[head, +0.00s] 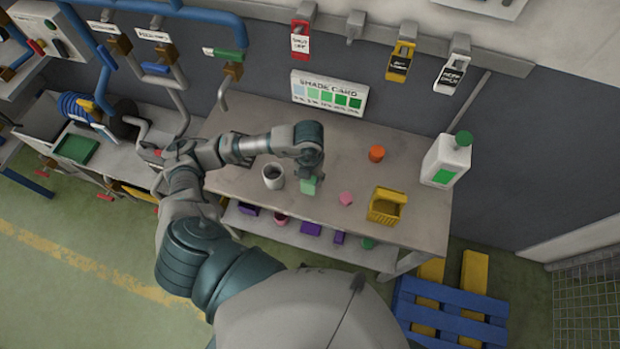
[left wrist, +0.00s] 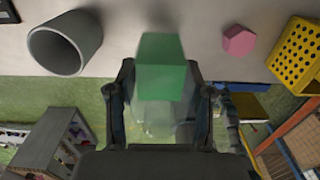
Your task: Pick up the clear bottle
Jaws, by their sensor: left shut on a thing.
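The clear bottle, see-through with a solid green block-like end (left wrist: 162,68), is between the two fingers of my left gripper (left wrist: 162,85) in the left wrist view. Its pale see-through body (left wrist: 158,120) shows nearer the palm. In the head view, the bottle's green part (head: 309,187) shows just below my left gripper (head: 311,174), over the workbench near its front edge. My left gripper is shut on the bottle. I cannot tell whether the bottle touches the bench. My right gripper is not in view.
On the workbench (head: 235,186), a grey cup (head: 273,177) stands left of the bottle. A pink piece (head: 345,199), an orange piece (head: 376,153), a yellow basket (head: 386,206) and a white jug with a green cap (head: 446,160) are to the right. The back middle is clear.

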